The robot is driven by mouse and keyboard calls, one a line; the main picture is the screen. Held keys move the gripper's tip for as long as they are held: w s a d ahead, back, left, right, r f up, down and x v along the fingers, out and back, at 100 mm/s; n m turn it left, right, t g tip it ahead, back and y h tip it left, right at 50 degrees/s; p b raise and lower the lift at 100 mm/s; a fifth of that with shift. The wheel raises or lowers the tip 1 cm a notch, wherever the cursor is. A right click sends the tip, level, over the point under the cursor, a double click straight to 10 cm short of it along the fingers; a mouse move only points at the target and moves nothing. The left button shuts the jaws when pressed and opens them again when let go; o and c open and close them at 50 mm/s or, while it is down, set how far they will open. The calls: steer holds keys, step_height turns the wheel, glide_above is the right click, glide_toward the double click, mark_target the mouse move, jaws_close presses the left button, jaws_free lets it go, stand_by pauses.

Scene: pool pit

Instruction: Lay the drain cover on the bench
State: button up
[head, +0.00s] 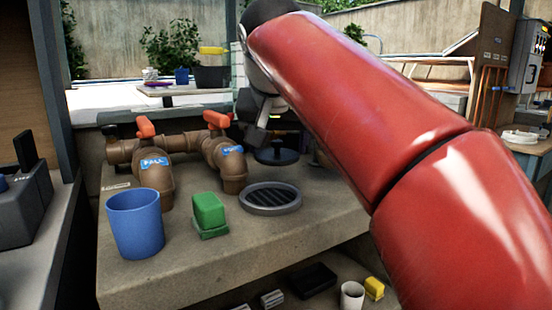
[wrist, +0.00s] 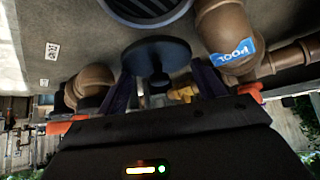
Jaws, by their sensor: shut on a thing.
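The drain cover, by its look a round dark blue disc with a stem (head: 277,157), is at the back of the concrete bench (head: 165,262), right of the pipes. In the wrist view the disc (wrist: 155,54) shows between the fingers. My gripper (wrist: 162,84) is shut on its stem. In the head view the gripper is partly hidden by my red arm. I cannot tell whether the disc touches the bench top. A round slatted grate (head: 270,197) lies on the bench in front of the disc; part of it shows in the wrist view (wrist: 147,8).
Brown pipes (head: 155,172) with orange valve handles stand left of the disc. A blue cup (head: 134,223) and a green block (head: 209,212) stand at the bench's front left. Small items lie on the shelf below. The bench right of the grate is bare where visible.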

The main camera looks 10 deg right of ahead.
glide_toward(279, 171)
steer(key=w+f, duration=0.2)
steer(key=shift+w+d, duration=0.35)
steer(key=shift+w+d+f, duration=0.2)
steer(key=shift+w+f, duration=0.4)
steer(key=shift+w, duration=0.15)
steer(key=shift+w+d+f, duration=0.2)
steer(key=shift+w+f, duration=0.35)
steer(key=shift+w, duration=0.25)
steer(key=shift+f, duration=0.1)
steer(key=o, duration=1.1)
steer(key=p+v, duration=0.2)
steer(key=v, duration=1)
